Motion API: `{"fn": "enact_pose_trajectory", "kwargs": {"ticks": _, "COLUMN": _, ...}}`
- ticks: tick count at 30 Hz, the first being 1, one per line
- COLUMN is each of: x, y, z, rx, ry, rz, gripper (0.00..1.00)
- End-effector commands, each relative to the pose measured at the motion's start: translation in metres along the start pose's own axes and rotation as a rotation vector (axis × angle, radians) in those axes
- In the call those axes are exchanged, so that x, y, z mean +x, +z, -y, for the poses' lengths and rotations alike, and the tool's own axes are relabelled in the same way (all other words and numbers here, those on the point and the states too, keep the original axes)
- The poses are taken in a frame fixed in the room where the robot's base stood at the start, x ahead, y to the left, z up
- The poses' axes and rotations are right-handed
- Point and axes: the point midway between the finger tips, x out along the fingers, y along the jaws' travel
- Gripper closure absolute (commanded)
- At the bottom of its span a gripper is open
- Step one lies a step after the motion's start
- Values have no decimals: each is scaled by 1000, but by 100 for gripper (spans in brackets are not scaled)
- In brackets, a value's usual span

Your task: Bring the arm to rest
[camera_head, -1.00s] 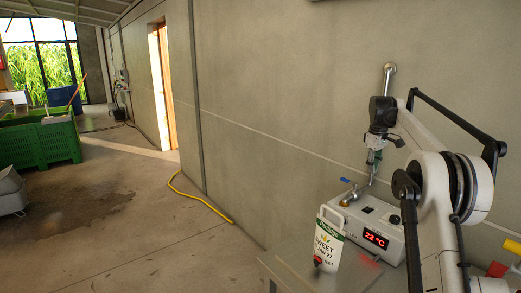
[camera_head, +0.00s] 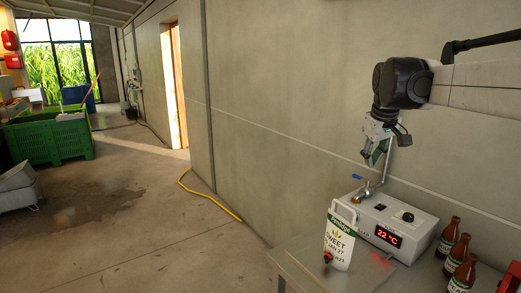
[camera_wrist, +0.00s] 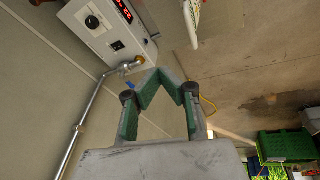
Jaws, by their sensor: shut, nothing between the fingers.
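My gripper (camera_head: 376,150) hangs from the wrist of my arm at the right of the head view, in front of the grey wall. It is above the metal pipe and the white control box (camera_head: 385,228), apart from the box. The wrist view shows my gripper's green-padded fingers (camera_wrist: 162,82) bent together at the tips. It is shut and holds nothing. My upper arm reaches in from the right edge.
A white labelled jug (camera_head: 339,236) stands on the metal table beside the box. Brown bottles (camera_head: 459,256) stand at the right. A yellow hose (camera_head: 208,200) lies on the floor by the wall. A green crate (camera_head: 48,138) is far left; the middle floor is clear.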

Motion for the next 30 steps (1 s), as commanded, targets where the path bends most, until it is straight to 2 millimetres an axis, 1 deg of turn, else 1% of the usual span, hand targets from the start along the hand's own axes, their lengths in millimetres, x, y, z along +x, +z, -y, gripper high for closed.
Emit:
{"fn": "enact_pose_trajectory", "kwargs": {"ticks": 1, "x": -4, "y": 13, "z": 12, "rx": 10, "ry": 2, "rz": -12, "gripper": 100}}
{"fn": "enact_pose_trajectory", "kwargs": {"ticks": 7, "x": -14, "y": 59, "z": 54, "rx": 67, "ry": 8, "rz": -63, "gripper": 100}}
{"fn": "enact_pose_trajectory", "kwargs": {"ticks": 14, "x": -14, "y": 119, "z": 102, "rx": 132, "ry": 10, "rz": -122, "gripper": 100}}
{"fn": "enact_pose_trajectory", "kwargs": {"ticks": 19, "x": -5, "y": 166, "z": 135, "rx": 180, "ry": 6, "rz": -165, "gripper": 100}}
{"fn": "enact_pose_trajectory", "kwargs": {"ticks": 23, "x": 6, "y": 204, "z": 160, "rx": 216, "ry": 1, "rz": -199, "gripper": 100}}
{"fn": "enact_pose_trajectory", "kwargs": {"ticks": 27, "x": 23, "y": 244, "z": 185, "rx": 256, "ry": -6, "rz": -235, "gripper": 100}}
{"fn": "enact_pose_trajectory", "kwargs": {"ticks": 30, "x": 36, "y": 270, "z": 201, "rx": 282, "ry": -13, "rz": -259, "gripper": 100}}
